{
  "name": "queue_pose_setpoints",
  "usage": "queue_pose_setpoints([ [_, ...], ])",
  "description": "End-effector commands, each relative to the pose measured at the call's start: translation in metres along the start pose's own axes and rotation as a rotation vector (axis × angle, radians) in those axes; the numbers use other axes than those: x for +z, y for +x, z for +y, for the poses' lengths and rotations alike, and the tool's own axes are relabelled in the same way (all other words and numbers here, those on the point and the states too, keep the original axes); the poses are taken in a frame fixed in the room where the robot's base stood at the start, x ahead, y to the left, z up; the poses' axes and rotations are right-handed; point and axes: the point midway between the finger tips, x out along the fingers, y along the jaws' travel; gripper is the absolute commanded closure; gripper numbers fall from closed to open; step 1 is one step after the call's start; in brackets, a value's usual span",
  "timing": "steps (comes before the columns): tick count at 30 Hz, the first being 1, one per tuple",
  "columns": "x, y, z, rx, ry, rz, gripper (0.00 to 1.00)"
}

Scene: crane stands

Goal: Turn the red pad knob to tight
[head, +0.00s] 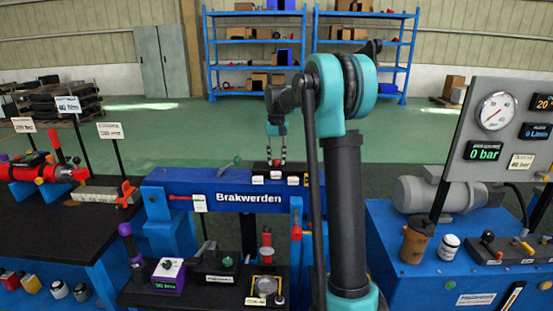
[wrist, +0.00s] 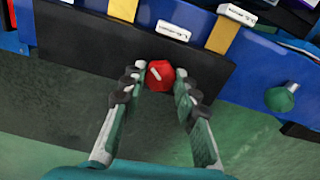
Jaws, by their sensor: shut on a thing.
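The red pad knob (wrist: 160,75) shows in the wrist view, in front of a black plate (wrist: 90,60). It is round, with a pale slanted pointer mark on its face. My gripper (wrist: 160,84) has a finger on each side of the knob and is shut on it. In the head view my gripper (head: 276,155) reaches down at the back edge of the blue Brakwerden stand (head: 185,188). The knob is too small there to make out clearly. I cannot read any tight or loose marking beside it.
White labels (wrist: 172,31) sit on the stand's top near the knob. A green knob (wrist: 281,98) is to the right in the wrist view. A gauge panel (head: 497,125) stands right of my arm, and a cluttered dark bench (head: 60,215) left. Green floor behind is open.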

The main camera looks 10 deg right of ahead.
Motion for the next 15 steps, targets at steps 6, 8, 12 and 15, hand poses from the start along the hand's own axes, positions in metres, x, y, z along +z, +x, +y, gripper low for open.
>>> queue_pose_setpoints([
  [6,-0.0006,-0.0004,0.0000,0.000,0.203,0.002,0.99],
  [8,-0.0006,-0.0004,0.0000,0.000,0.260,0.002,0.99],
  [12,-0.0006,-0.0004,0.0000,0.000,0.390,0.002,0.99],
  [15,-0.0007,-0.0004,0.0000,-0.001,0.477,0.002,0.99],
])
